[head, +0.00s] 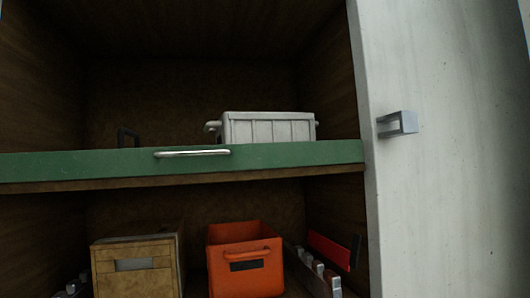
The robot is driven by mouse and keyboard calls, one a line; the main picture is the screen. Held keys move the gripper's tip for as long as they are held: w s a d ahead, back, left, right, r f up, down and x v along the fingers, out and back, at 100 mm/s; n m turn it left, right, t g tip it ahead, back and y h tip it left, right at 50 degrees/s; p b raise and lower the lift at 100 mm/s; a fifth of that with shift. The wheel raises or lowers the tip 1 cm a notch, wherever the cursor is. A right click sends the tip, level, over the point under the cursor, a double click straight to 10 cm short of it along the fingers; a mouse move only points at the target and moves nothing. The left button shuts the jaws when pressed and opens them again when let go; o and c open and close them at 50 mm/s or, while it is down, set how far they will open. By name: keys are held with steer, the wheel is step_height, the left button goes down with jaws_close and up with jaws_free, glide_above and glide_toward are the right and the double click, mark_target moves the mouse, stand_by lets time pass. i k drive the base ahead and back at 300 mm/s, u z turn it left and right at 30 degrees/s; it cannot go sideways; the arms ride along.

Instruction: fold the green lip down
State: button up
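The green lip (90,165) runs across the front edge of the upper shelf in the head view. It stands upright as a low band along that edge.
Below are a wooden box (135,268), an orange bin (243,262) and a red panel (333,249). A pale door (440,190) with a grey handle (397,124) is at right.

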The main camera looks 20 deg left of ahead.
mark_target(88, 164)
steer(key=z, duration=0.1)
steer(key=i, duration=1.1)
steer(key=z, duration=0.05)
